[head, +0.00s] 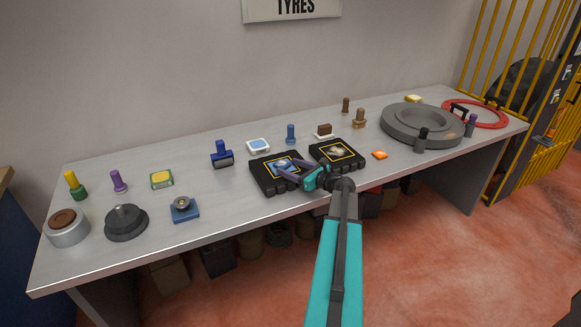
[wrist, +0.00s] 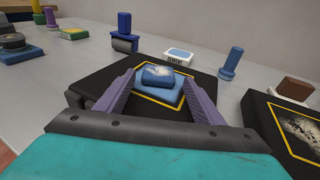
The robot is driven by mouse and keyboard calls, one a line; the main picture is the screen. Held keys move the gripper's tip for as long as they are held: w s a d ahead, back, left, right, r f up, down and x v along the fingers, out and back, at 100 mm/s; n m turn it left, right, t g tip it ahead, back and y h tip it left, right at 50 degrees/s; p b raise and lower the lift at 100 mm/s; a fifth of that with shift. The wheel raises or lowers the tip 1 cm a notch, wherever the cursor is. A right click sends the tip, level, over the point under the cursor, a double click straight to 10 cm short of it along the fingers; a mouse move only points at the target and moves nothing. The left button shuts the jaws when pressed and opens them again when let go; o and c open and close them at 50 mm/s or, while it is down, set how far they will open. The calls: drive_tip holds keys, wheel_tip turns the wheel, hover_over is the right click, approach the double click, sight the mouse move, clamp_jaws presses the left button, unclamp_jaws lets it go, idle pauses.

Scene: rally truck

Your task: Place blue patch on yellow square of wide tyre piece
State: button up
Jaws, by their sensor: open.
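The blue patch (wrist: 158,76) has a pale marking on top and lies slightly skewed on a lighter blue square layer. Both are inside the yellow square outline on the left black tyre piece (head: 265,181); the patch also shows in the head view (head: 282,162). The piece's black surface fills the middle of the wrist view (wrist: 100,75). My gripper (wrist: 160,82) is open, its purple fingers on either side of the patch with visible gaps. A second black piece (head: 321,149) with a yellow outline and a worn pale centre stands to the right.
A blue roller (head: 221,156), a white-and-blue tin (head: 258,146) and a blue peg (head: 291,135) stand behind the pieces.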

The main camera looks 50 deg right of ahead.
drive_tip(key=s, duration=0.3)
drive_tip(key=s+r+b, duration=0.1)
drive_tip(key=s, duration=0.2)
drive_tip(key=s+r+b, duration=0.1)
drive_tip(key=s, duration=0.3)
drive_tip(key=shift+s+a, duration=0.1)
idle(0.5)
